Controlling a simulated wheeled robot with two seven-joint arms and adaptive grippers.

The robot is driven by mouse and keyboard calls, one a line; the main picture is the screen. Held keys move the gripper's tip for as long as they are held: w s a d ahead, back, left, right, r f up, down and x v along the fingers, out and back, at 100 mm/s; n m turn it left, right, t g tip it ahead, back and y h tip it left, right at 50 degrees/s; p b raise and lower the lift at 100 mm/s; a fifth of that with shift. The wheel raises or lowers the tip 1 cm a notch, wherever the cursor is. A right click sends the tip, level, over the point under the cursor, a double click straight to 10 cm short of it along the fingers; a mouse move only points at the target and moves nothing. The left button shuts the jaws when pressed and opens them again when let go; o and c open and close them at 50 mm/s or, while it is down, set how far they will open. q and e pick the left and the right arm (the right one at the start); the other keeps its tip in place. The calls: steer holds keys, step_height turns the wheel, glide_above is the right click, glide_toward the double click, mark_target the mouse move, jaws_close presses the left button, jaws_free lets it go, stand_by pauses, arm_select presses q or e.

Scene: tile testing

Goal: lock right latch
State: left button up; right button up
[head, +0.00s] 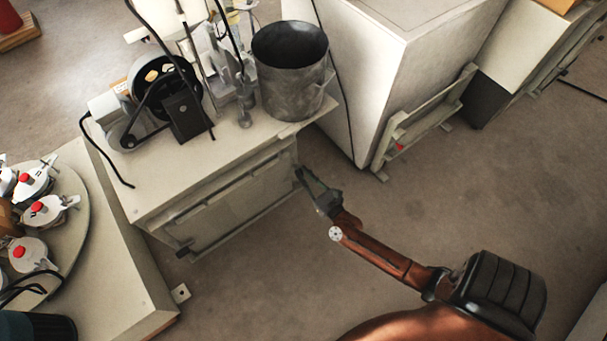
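A grey-white cabinet (140,200) stands at the centre left, with a framed panel (225,200) on its front. A small dark fitting (184,251) shows at the panel's lower left. My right gripper (301,175) reaches in from the lower right, with its tip by the cabinet's right front edge. Its fingers are seen edge-on and small, so I cannot tell whether they are open, or whether they touch the cabinet. I cannot make out a right latch; that spot is by the gripper tip and partly hidden. My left gripper is not in view.
On the cabinet stand a dark metal pot (291,75) and a motor with a belt wheel (165,90). A large white box-shaped unit (375,60) stands to the right. A round table (75,235) with red-capped vessels is at the left. The floor (480,190) at right is clear.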

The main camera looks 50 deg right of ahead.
jaws_close()
